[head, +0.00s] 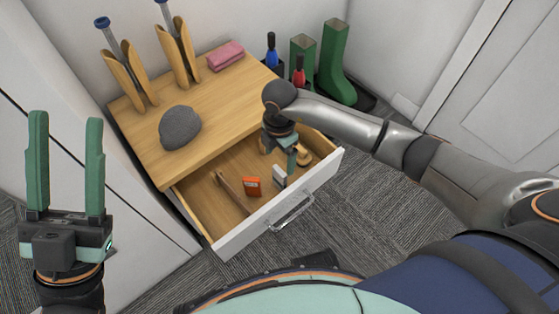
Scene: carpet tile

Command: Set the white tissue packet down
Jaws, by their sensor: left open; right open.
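The small white tissue packet (279,175) is in the open drawer (226,243) near its front wall. My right gripper (291,163) reaches down into the drawer beside the packet, and its green finger is close to it. The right gripper is open. Its far finger is partly hidden, and I cannot tell whether a finger touches the packet. My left gripper (66,165) is open and empty, pointing up at the left, away from the drawer.
An orange-red box (252,186) and a wooden strip (232,194) are also in the drawer. A grey rounded object (180,128), a pink folded cloth (226,56) and wooden shoe-tree-like pieces (126,78) are on the cabinet top. Green boots (335,62) stand behind.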

